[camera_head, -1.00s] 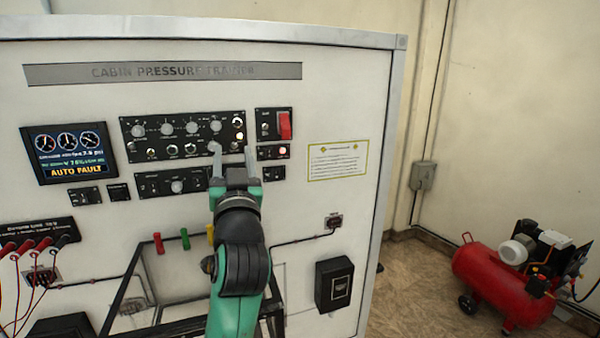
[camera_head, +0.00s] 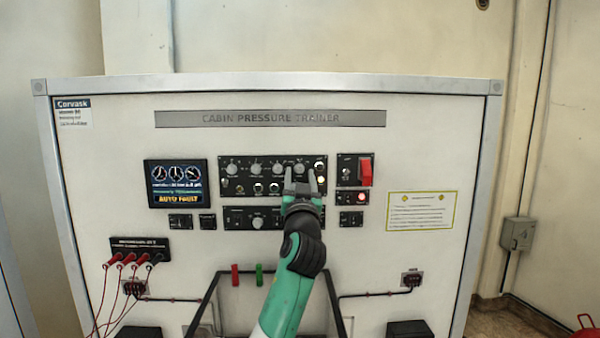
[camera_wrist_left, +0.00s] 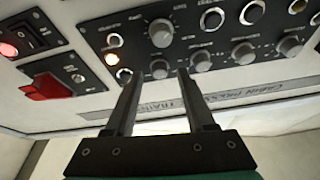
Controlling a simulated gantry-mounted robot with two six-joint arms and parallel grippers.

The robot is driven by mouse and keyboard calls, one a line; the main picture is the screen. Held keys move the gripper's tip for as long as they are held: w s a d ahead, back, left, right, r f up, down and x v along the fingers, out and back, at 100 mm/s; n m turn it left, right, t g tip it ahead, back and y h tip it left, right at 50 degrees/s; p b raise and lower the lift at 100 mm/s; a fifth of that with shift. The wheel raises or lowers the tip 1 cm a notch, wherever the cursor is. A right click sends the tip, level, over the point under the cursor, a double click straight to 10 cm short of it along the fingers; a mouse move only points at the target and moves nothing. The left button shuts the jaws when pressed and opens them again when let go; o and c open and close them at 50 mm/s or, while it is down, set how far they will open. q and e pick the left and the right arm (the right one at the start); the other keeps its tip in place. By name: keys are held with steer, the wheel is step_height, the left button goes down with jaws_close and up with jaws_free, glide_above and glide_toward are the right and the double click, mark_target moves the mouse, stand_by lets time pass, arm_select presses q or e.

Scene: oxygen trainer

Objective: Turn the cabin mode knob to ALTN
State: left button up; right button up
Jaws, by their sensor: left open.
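The upper black control panel (camera_head: 226,180) of the cabin pressure trainer carries several grey knobs and ringed buttons. My left gripper (camera_head: 301,173) is open and empty in front of its right part. In the left wrist view, the open fingertips (camera_wrist_left: 155,73) point at the panel, with a small grey knob (camera_wrist_left: 160,70) showing between them. A larger grey knob (camera_wrist_left: 160,32) shows just beyond them; the gripper covers that part of the panel in the head view. No contact is visible. The labels are too small to read, so I cannot tell which knob is cabin mode.
A display (camera_head: 178,184) reads AUTO FAULT. A red guarded switch (camera_head: 366,172) is right of the panel; it shows in the wrist view (camera_wrist_left: 46,88). A lower panel (camera_head: 236,219) sits beneath. Red cables (camera_head: 104,290) hang at left. A dark frame (camera_head: 205,298) stands below.

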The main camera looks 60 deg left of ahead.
arm_select(q)
steer(key=shift+w+a, duration=0.1)
steer(key=shift+a, duration=0.2)
jaws_close()
steer(key=shift+r, duration=0.1)
